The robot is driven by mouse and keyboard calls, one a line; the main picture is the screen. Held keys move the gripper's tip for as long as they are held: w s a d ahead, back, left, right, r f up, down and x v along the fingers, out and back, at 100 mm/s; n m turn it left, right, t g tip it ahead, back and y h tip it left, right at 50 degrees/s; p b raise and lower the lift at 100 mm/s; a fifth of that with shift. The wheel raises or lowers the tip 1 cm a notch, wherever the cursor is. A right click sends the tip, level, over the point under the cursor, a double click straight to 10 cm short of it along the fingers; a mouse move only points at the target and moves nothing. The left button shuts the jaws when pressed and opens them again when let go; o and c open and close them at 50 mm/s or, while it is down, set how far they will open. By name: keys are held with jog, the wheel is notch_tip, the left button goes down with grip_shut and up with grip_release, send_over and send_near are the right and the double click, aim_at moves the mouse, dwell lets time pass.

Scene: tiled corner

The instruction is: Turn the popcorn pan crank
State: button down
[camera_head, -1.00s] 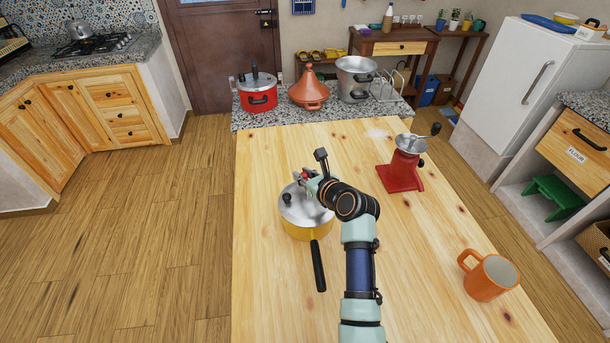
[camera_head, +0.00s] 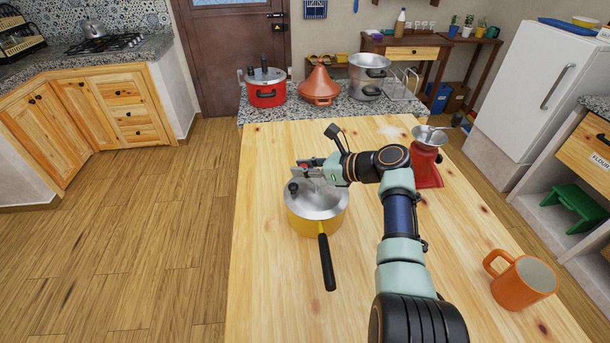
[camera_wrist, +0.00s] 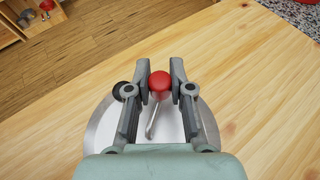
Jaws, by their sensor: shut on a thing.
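The popcorn pan (camera_head: 316,222) is yellow with a shiny metal lid (camera_head: 322,203) and a long black handle (camera_head: 327,262) pointing to the front. It stands on the wooden table. A black knob (camera_head: 293,187) is on the lid's left side. My gripper (camera_head: 303,168) is over the lid's far-left part. In the wrist view, the crank's red knob (camera_wrist: 160,82) sits between my fingertips, with its bent metal rod (camera_wrist: 152,122) running down toward the lid. My gripper is shut on this red knob. My gripper hides part of the crank in the head view.
A red grinder (camera_head: 427,168) stands right of the pan, partly behind my arm. An orange mug (camera_head: 524,283) stands at the front right. A red pot (camera_head: 266,92), a tagine (camera_head: 319,86) and a metal pot (camera_head: 368,80) stand on the counter behind. The table left of the pan is clear.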

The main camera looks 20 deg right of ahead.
jog(key=shift+a+b, duration=0.1)
jog(key=shift+b, duration=0.2)
jog(key=c, duration=1)
grip_release()
jog(key=v, duration=1.2)
jog(key=shift+w, duration=0.1)
